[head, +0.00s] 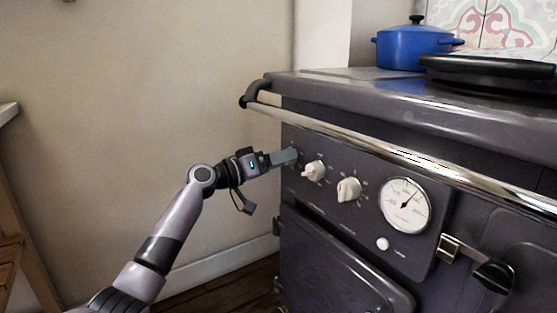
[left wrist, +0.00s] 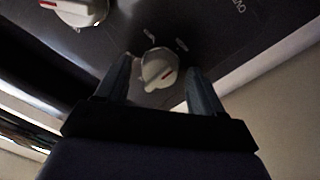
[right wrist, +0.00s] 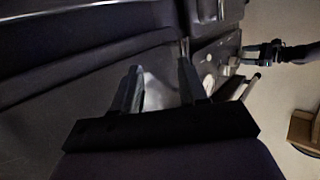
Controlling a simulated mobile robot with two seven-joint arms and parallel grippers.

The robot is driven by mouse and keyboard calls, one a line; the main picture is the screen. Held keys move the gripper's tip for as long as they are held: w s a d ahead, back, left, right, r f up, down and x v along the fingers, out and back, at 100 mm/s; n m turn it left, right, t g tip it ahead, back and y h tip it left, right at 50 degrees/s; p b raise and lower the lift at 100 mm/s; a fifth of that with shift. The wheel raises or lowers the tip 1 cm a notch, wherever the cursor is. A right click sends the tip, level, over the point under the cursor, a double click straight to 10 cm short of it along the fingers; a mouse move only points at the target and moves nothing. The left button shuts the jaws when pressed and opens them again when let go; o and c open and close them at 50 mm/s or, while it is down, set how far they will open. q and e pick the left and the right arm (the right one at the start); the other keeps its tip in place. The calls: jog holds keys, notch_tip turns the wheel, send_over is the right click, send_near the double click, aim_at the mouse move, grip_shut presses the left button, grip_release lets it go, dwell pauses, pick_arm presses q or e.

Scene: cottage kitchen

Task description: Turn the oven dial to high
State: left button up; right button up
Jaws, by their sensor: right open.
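The range's dark front panel (head: 325,205) carries white dials, and I cannot read which is the oven's. My right gripper (right wrist: 160,68) is open and empty, facing the range front.
A chrome rail (head: 400,152) runs across the range above the panel. A round gauge (head: 405,205) and a small white knob (head: 383,244) are right of the dials. A blue pot (head: 410,47) stands on top. Bare wall (head: 130,100) and floor lie left of the range.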

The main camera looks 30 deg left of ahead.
pick_arm(q)
jog(key=p+v, duration=0.1)
jog(key=v, duration=0.6)
pick_arm(e)
jog(key=shift+w+a+f+m+g, duration=0.2)
jog(key=shift+a+m+g, duration=0.1)
jog(key=shift+a, duration=0.05)
pick_arm(q)
jog(key=shift+s, duration=0.1)
